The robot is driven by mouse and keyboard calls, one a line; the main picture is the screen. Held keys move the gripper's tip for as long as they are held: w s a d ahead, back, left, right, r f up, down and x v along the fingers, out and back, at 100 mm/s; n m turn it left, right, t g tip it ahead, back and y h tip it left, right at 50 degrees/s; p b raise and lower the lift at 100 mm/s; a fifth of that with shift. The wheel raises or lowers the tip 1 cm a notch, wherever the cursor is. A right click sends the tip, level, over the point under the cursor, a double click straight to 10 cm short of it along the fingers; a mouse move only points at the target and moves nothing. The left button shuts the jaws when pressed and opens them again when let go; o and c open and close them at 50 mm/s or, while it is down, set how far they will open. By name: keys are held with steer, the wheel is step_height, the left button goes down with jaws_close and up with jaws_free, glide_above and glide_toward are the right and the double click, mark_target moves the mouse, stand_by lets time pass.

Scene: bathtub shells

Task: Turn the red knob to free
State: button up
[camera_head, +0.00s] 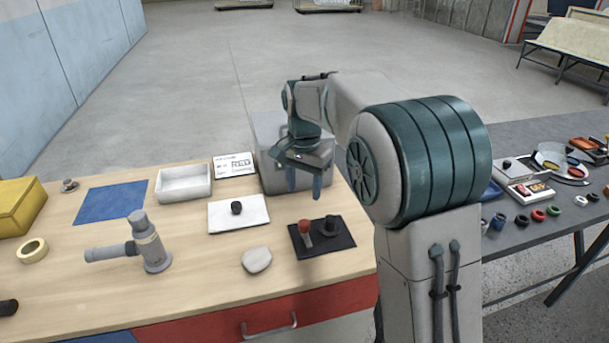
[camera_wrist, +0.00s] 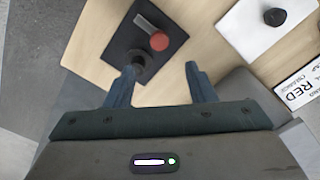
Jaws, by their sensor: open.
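The red knob (camera_head: 305,228) stands upright on a short stem on a dark plate (camera_head: 342,243). In the wrist view the red knob (camera_wrist: 159,41) shows from above with a grey stem-like part beside it. A black knob (camera_head: 330,223) stands on the same plate, to its right; it also shows in the wrist view (camera_wrist: 140,62). My gripper (camera_head: 304,186) is open and empty, pointing down above and behind the plate. In the wrist view the fingertips (camera_wrist: 160,72) are apart, and neither finger visibly touches the red knob. No marking for "free" is readable.
A white plate (camera_head: 225,219) with a black knob lies left of the dark plate. A pale stone-like lump (camera_head: 257,260) lies in front. A grey pipe fitting (camera_head: 150,250) stands further left.

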steer(key=shift+r, duration=1.55)
steer(key=s+d+f+n+t, duration=0.1)
steer(key=s+d+n, duration=0.1)
steer(key=s+d, duration=0.3)
steer(key=s+d+f+n+t, duration=0.1)
steer(key=s+d, duration=0.4)
steer(key=s, duration=0.7)
steer(key=s+d+f+n+t, duration=0.1)
steer(key=s+d+f+n, duration=0.1)
steer(key=s+d, duration=0.3)
steer(key=s+n, duration=0.1)
steer(key=s, duration=0.3)
steer(key=shift+d+f, duration=0.25)
steer(key=shift+d, duration=0.15)
steer(key=shift+w, duration=0.1)
